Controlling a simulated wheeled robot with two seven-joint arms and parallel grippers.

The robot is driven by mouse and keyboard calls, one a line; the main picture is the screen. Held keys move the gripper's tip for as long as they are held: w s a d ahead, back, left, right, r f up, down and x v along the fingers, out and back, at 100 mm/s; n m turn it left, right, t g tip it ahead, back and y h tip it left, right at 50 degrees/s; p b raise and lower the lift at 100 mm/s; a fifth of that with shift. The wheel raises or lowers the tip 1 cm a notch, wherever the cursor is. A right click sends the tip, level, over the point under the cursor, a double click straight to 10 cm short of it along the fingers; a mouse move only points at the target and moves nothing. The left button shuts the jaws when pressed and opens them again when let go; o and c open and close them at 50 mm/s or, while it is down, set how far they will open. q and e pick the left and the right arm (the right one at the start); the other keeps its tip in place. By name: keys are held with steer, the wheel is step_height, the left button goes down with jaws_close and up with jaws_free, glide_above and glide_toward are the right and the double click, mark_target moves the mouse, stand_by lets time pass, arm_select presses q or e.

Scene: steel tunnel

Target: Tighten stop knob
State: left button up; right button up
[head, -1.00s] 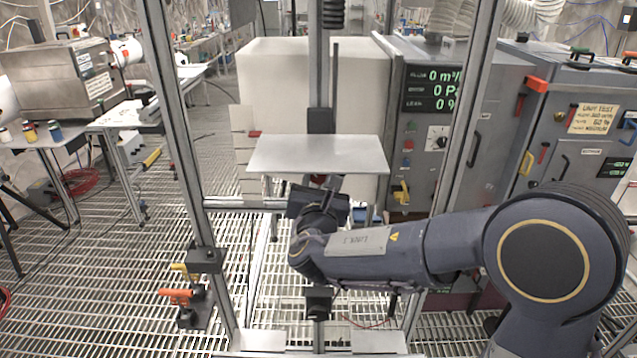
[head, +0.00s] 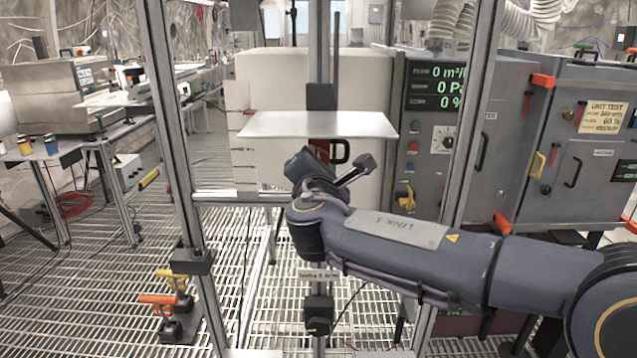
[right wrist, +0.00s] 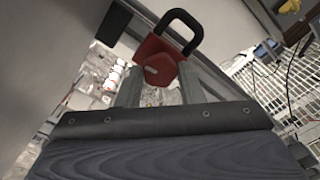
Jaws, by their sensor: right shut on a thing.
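A red block with a black loop handle (head: 340,152) sits just under the flat pale plate (head: 275,124) on the upright column; I take it for the stop knob. My right gripper (head: 321,158) reaches in from the right and is at this block, below the plate. In the right wrist view the red block (right wrist: 157,62) lies between the two grey fingertips, its black loop sticking up beyond them. My right gripper is shut on it. In the head view my gripper hides part of the block and the column behind. My left gripper is not in view.
Metal frame posts stand left (head: 172,130) and right (head: 480,110) of the arm. A lower black block (head: 318,312) sits on the column. A grey cabinet (head: 428,150) stands behind right.

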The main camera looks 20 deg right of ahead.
steer(key=shift+m+b, duration=0.6)
steer(key=shift+b, duration=0.1)
steer(key=o, duration=1)
steer(key=shift+s, duration=0.1)
steer(key=v, duration=0.7)
steer(key=shift+s+a+b, duration=0.15)
steer(key=shift+s+b, duration=0.2)
